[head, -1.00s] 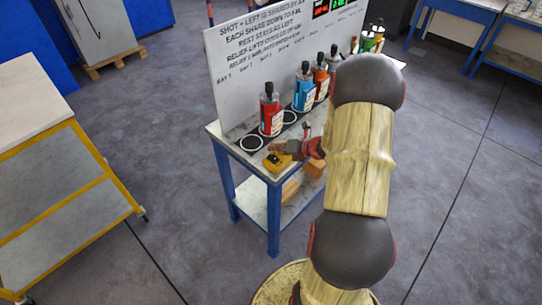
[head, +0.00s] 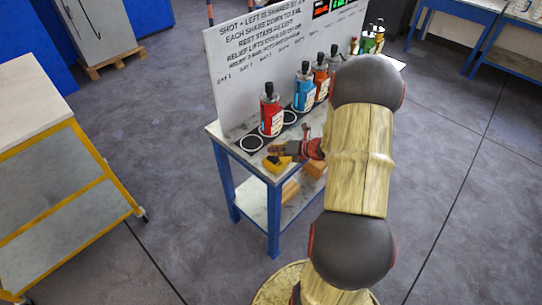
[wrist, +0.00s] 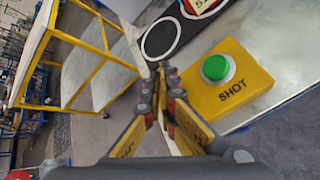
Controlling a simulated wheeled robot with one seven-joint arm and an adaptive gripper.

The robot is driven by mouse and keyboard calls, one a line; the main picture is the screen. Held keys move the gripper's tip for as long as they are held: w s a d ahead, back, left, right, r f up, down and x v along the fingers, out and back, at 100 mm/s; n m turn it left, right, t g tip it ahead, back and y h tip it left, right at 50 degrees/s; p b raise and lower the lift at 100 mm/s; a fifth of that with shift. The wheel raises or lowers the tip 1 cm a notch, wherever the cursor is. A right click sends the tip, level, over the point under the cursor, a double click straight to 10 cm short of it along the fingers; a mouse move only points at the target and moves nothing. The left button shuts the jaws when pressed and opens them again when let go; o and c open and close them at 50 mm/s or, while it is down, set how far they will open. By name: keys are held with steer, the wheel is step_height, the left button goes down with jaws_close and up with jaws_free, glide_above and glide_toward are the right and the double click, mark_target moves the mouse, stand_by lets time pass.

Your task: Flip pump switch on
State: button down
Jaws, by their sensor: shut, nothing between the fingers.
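A yellow box (wrist: 228,85) marked SHOT with a round green button (wrist: 217,68) sits on the bench near its front edge. The same box shows in the head view (head: 277,164), partly hidden by my gripper. My gripper (wrist: 166,76) is shut and empty, with its fingertips to the left of the box in the wrist view. In the head view my gripper (head: 296,150) is low over the bench's front edge, close beside the box. I cannot tell if it touches the box. I see no switch labelled as a pump switch.
Red (head: 270,112), blue (head: 304,88) and orange (head: 321,76) bottles stand in a row behind the box, before a white lettered board (head: 240,62). The left circle (head: 250,143) is empty. A yellow-framed cart (head: 62,185) stands left, with open floor between.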

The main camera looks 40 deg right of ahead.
steer(key=shift+r, duration=0.15)
steer(key=shift+s+r+p, duration=0.1)
steer(key=shift+r+p, duration=0.6)
steer(key=shift+p, duration=0.05)
steer(key=r+p, duration=0.4)
steer(key=r, duration=0.1)
steer(key=shift+s, duration=0.4)
stand_by(0.4)
